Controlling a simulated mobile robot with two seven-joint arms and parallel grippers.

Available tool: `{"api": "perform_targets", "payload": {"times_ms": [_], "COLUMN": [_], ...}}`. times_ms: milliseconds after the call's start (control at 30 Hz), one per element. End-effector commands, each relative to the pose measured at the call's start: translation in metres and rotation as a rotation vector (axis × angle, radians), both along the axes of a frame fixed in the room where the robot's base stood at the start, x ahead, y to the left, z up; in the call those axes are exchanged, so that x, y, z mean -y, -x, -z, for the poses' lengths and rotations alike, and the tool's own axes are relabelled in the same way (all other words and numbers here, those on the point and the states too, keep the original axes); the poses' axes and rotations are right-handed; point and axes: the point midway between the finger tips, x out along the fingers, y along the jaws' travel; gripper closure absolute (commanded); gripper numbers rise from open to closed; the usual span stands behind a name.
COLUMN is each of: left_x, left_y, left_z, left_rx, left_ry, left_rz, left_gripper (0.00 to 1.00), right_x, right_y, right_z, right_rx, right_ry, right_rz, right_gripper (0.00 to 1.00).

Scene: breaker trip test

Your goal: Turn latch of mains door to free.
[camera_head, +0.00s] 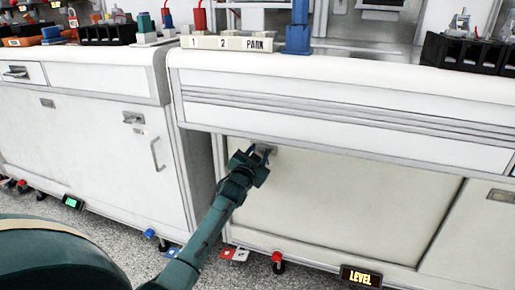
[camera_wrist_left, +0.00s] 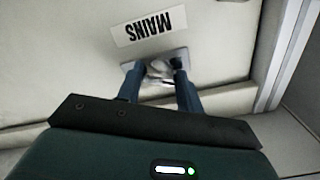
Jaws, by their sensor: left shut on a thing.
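The mains door (camera_head: 340,195) is a cream panel under the right-hand worktop. In the left wrist view the door (camera_wrist_left: 225,60) carries a white label (camera_wrist_left: 150,26) reading MAINS, upside down. The latch (camera_wrist_left: 158,72) is a small metal piece on a grey plate just beside the label. My left gripper (camera_head: 262,153) reaches the door's upper left corner. In the left wrist view its two blue fingers (camera_wrist_left: 156,75) are shut on the latch, one on either side, and partly hide it. The latch's exact angle is hard to tell. My right gripper is not in view.
A white cabinet (camera_head: 90,150) with a bar handle stands to the left. The worktop above holds a strip (camera_head: 226,43) marked 1, 2, PARK, a blue post (camera_head: 298,28) and black bins (camera_head: 466,52). A LEVEL display (camera_head: 361,277) sits near the floor.

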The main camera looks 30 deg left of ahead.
Motion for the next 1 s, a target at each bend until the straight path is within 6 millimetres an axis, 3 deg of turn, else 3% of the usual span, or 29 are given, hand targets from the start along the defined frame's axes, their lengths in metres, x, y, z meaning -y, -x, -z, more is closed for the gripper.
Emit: {"api": "perform_targets", "payload": {"times_ms": [1000], "left_x": [-0.0004], "left_y": [0.0001], "left_z": [0.0009], "left_rx": [-0.215], "left_ry": [-0.889], "left_rz": [0.001], "left_gripper": [0.86], "right_x": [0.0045], "right_y": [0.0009], "right_z": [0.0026], "right_rx": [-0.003], "right_ry": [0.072], "right_rz": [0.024], "right_gripper": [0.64]}}
